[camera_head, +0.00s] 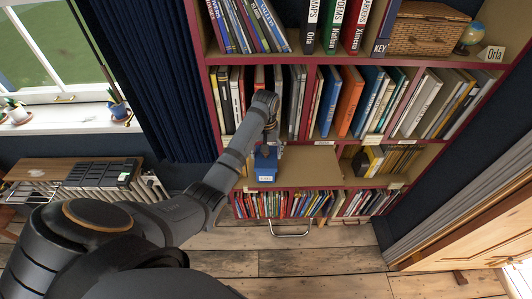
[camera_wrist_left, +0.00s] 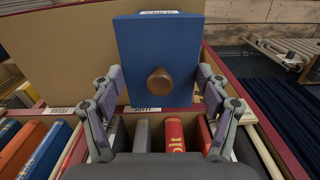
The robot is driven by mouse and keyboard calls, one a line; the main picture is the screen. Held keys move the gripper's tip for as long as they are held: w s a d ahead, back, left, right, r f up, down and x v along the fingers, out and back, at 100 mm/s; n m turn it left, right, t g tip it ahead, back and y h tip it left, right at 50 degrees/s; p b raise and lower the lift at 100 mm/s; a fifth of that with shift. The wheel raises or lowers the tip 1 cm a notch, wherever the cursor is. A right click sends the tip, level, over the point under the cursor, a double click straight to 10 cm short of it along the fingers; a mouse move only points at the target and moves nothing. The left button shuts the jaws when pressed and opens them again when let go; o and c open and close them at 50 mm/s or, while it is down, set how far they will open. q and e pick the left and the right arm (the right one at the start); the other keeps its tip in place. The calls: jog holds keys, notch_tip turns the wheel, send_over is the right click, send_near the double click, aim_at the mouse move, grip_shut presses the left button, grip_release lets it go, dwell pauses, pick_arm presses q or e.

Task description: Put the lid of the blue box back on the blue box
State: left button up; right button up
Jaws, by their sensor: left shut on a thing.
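The blue box (camera_head: 266,166) stands on the light wooden shelf below my left gripper in the head view, with a white label low on its front. My left gripper (camera_head: 268,142) reaches down over it. In the left wrist view, the blue lid (camera_wrist_left: 160,38) with a round brown knob (camera_wrist_left: 160,80) faces the camera. The fingers of my left gripper (camera_wrist_left: 161,84) are at its two sides, shut on it. A label shows upside down at its far edge. The box body is hidden beneath the lid there, and I cannot tell whether they touch. My right gripper is out of view.
The shelf (camera_head: 310,165) is bare to the right of the box. Upright books (camera_head: 285,204) fill the shelf below, and a row of books (camera_head: 350,100) stands above. A curtain (camera_head: 165,80) hangs left of the bookcase.

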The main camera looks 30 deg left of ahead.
pick_arm(q)
jog(key=shift+f, duration=0.6)
jog(key=shift+f, duration=0.25)
dwell(0.6)
jog(key=o, duration=1.2)
jog(key=shift+c, duration=0.2)
